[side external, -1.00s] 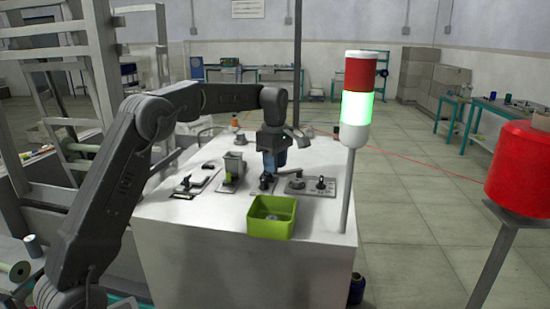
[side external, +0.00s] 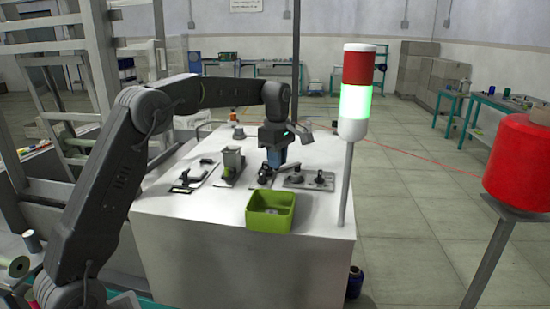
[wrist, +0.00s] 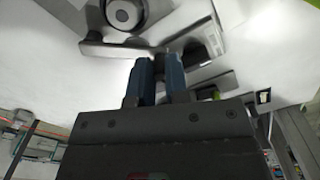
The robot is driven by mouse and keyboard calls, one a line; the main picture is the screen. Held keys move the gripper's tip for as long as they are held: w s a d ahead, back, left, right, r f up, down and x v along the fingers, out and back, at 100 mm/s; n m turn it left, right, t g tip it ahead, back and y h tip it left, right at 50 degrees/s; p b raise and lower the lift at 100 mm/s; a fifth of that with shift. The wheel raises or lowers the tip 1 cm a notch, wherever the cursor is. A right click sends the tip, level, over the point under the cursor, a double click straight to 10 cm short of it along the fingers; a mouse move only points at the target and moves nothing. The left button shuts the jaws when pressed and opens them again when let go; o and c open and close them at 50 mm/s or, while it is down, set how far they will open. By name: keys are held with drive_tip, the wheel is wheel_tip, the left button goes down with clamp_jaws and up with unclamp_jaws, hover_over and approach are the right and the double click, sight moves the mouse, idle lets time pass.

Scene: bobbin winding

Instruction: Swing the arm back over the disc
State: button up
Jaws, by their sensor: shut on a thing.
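My gripper (side external: 274,164) is over the middle of the white table, with its two blue fingers pointing down. In the wrist view the fingers (wrist: 160,82) are close together on a small dark piece at the end of the grey swing arm (wrist: 108,49). The arm extends left from the fingers, and in the side view it shows as a short bar (side external: 291,167) to the right of them. A round grey disc with a dark ring (wrist: 124,13) lies just beyond the arm in the wrist view. In the side view I cannot pick the disc out clearly.
A green bin (side external: 270,212) stands at the table's front edge. A signal tower (side external: 356,95), lit green, rises at the right corner. Several small fixtures stand along the table (side external: 190,225), including a plate with a black knob (side external: 320,177). A red spool (side external: 522,165) stands far right.

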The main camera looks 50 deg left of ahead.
drive_tip(key=shift+d, duration=0.15)
drive_tip(key=shift+w+d, duration=0.1)
drive_tip(key=shift+d, duration=0.65)
drive_tip(key=shift+w+d, duration=0.3)
drive_tip(key=shift+d, duration=0.55)
drive_tip(key=shift+w+d, duration=0.1)
drive_tip(key=shift+d, duration=0.05)
drive_tip(key=shift+w+d, duration=0.1)
drive_tip(key=shift+d, duration=0.05)
drive_tip(key=o, duration=0.6)
drive_tip(key=shift+c, duration=0.2)
